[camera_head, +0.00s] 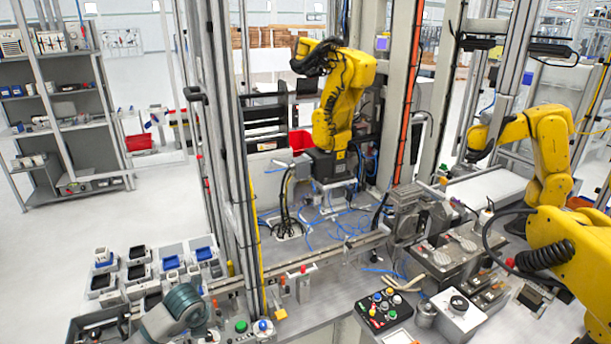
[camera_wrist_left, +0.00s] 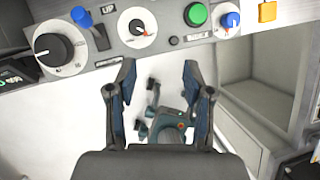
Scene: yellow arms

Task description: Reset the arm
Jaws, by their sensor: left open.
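My left arm (camera_head: 175,314), grey and teal, comes in at the lower left in the head view, over the front edge of the workstation. Its gripper (camera_wrist_left: 160,75) is open in the left wrist view, with two dark fingers apart and nothing between the tips. The fingertips point toward a grey control panel (camera_wrist_left: 175,52). The panel holds a green button (camera_wrist_left: 196,14), a blue-topped knob (camera_wrist_left: 231,20), a large black dial (camera_wrist_left: 52,48) and a smaller dial (camera_wrist_left: 137,27). My right gripper is not seen in the head view.
A metal post (camera_head: 230,150) rises behind the panel. Yellow robot arms stand at the centre (camera_head: 340,95) and right (camera_head: 575,250). A black button box (camera_head: 383,309) sits at the front. White floor is open at the left.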

